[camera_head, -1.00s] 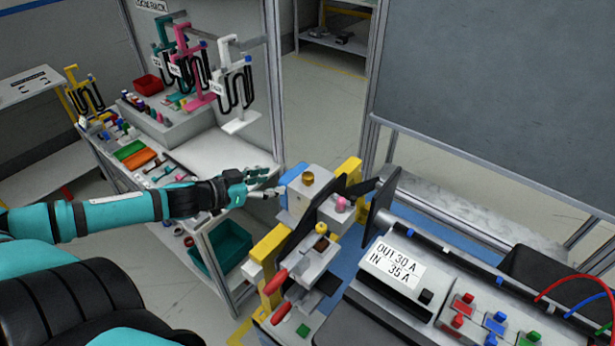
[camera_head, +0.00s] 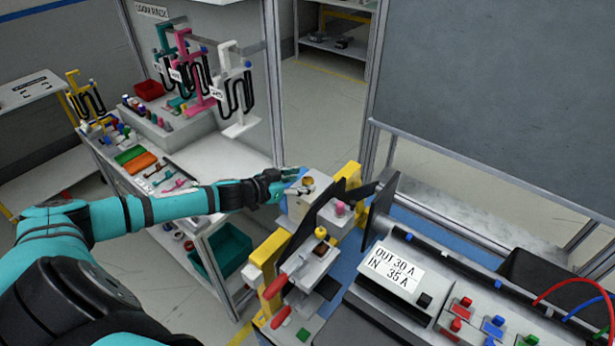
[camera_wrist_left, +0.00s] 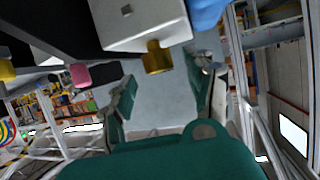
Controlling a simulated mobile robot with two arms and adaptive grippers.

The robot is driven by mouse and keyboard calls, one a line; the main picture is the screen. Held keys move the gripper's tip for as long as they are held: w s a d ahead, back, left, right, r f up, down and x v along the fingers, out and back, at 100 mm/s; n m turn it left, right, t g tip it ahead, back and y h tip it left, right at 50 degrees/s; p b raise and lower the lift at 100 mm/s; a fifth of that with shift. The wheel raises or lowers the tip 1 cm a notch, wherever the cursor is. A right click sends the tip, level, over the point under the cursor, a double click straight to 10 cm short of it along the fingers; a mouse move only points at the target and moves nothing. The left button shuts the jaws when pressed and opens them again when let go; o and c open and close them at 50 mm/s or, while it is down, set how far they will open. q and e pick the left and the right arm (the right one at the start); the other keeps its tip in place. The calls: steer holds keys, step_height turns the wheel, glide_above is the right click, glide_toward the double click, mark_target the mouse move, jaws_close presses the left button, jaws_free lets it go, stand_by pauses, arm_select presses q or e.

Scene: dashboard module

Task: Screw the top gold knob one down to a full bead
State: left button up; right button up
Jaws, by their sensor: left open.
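The top gold knob (camera_head: 308,183) sits on top of a light grey block (camera_head: 297,206) on the module, partly covered by my left gripper (camera_head: 297,184). In the left wrist view the gold knob (camera_wrist_left: 157,60) stands out from the pale block (camera_wrist_left: 135,24). My left gripper's teal fingers are open in that view (camera_wrist_left: 166,92), spread to either side of the knob's line. I cannot tell if a finger touches it. A pink knob (camera_head: 339,208) and a lower gold knob (camera_head: 320,232) sit nearer the front. My right gripper is not in view.
Red-handled clamps (camera_head: 278,285) and yellow brackets (camera_head: 262,262) flank the module. A black plate (camera_head: 380,212) stands close on its right. A labelled panel (camera_head: 392,268) with coloured buttons is at front right. A workbench with hanging racks (camera_head: 235,95) is behind left.

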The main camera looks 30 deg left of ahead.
mark_target(306, 179)
arm_select(q)
steer(key=shift+p+x, duration=0.4)
steer(key=shift+x, duration=1.2)
jaws_close()
steer(key=shift+w+a+m+h, duration=0.1)
steer(key=shift+m+h, duration=0.2)
